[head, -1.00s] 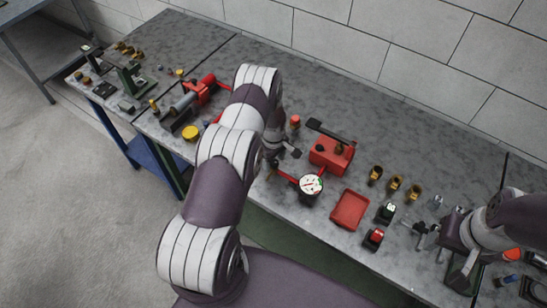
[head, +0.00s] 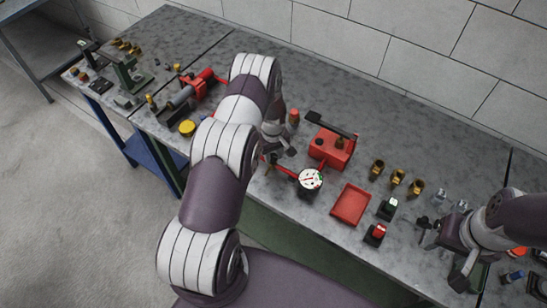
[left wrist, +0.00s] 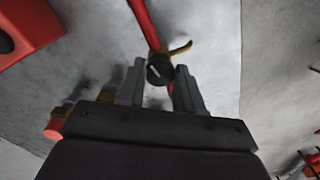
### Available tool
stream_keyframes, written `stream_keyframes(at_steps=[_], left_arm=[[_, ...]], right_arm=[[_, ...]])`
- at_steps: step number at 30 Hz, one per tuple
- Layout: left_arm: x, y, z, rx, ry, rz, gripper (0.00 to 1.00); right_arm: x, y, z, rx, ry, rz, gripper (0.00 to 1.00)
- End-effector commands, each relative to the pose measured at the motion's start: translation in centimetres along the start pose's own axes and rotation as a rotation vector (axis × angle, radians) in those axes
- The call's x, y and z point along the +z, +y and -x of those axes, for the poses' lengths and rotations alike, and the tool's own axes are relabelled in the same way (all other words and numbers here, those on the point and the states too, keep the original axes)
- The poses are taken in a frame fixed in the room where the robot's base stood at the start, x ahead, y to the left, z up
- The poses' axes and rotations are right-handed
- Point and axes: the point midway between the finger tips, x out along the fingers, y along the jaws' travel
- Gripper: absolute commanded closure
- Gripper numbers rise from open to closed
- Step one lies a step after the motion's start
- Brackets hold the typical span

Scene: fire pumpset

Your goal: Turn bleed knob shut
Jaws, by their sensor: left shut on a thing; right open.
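The bleed knob (left wrist: 159,70) is a small dark round knob with a white mark, on a red pipe (left wrist: 145,22) in the left wrist view. A brass-coloured lever (left wrist: 181,48) sticks out beside it. My left gripper (left wrist: 161,84) has its two grey fingers on either side of the knob and is shut on it. In the head view the left gripper (head: 270,157) is at the red pipe left of the gauge, and my arm partly hides that spot. My right gripper (head: 443,250) is open and empty over the bench's right part.
A round white gauge (head: 310,179) and a red box with a black handle (head: 332,147) stand close by. A red tray (head: 350,204), two small switches and several brass fittings (head: 397,177) lie to the right. The bench's back strip is mostly clear.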

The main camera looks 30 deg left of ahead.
Motion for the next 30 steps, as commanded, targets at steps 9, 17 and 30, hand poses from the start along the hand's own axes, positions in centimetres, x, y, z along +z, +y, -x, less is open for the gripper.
stream_keyframes(at_steps=[9,17,30], left_arm=[[-0.3,0.1,-0.4,0.004,0.008,-0.299,0.95],[-0.3,0.2,-0.3,0.004,0.009,-0.546,0.95],[-0.3,0.2,-0.1,0.002,0.012,-0.964,0.95]], right_arm=[[0.5,0.0,-3.9,0.000,0.000,0.000,0.44],[0.7,0.0,-6.0,0.000,0.000,0.000,0.44],[1.0,0.0,-8.7,0.000,0.000,0.000,0.44]])
